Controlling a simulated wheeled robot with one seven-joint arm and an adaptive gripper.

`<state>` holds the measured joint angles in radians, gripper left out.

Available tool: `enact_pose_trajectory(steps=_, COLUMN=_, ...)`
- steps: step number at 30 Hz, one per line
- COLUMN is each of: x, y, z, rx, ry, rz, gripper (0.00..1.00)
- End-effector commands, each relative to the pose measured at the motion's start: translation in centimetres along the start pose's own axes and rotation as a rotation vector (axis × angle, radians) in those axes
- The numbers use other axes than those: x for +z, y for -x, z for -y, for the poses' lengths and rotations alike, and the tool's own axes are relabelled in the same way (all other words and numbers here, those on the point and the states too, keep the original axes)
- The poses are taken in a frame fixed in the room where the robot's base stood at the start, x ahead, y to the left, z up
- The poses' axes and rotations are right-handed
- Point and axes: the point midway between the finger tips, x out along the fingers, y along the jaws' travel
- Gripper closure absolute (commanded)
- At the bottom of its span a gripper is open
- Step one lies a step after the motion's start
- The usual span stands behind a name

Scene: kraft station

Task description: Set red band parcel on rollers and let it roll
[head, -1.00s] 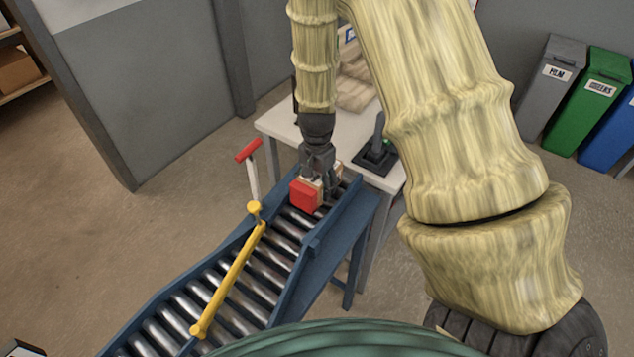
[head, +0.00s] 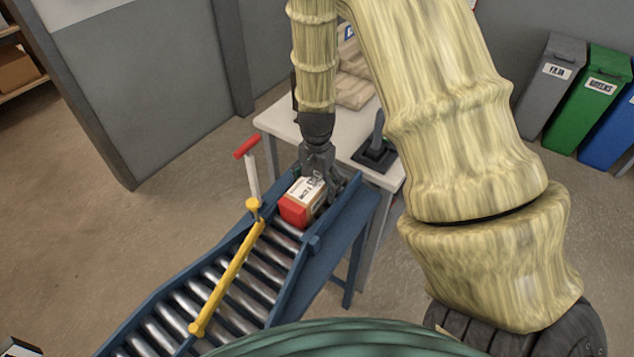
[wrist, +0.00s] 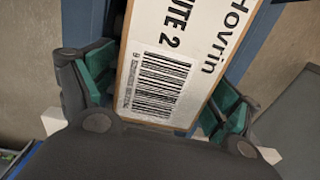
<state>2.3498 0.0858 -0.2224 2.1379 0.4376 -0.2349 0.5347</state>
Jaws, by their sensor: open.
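The red band parcel (head: 296,206) lies on the upper end of the roller conveyor (head: 258,274). Its red end faces down the slope and its white label faces up. My gripper (head: 322,186) is open at the parcel's upper end, with the parcel slid partly out from it. In the wrist view the parcel's label (wrist: 180,65) shows a barcode and the words "UTE 2" and "Hovrin". The green-padded fingers of my gripper (wrist: 165,90) stand on both sides of the parcel's near end, apart from it at least on the right.
A yellow bar (head: 228,281) crosses the rollers below the parcel, joined near a lever with a red handle (head: 247,147). A white table (head: 279,122) stands behind, with a dark stand (head: 375,153) on it. Bins (head: 597,100) stand at the right.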

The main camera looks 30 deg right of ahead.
Motion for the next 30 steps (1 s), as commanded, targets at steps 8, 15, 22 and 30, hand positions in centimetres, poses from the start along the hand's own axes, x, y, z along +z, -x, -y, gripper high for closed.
enact_pose_trajectory(steps=8, x=-0.1, y=2.4, z=0.1, rx=-0.002, ry=0.000, rz=-0.003, gripper=0.11)
enact_pose_trajectory(steps=15, x=-0.1, y=6.3, z=0.1, rx=-0.003, ry=0.001, rz=-0.003, gripper=0.11)
enact_pose_trajectory(steps=22, x=-0.1, y=9.8, z=0.1, rx=-0.003, ry=0.001, rz=-0.003, gripper=0.11)
enact_pose_trajectory(steps=30, x=-0.1, y=11.8, z=0.0, rx=0.000, ry=0.000, rz=0.000, gripper=0.11)
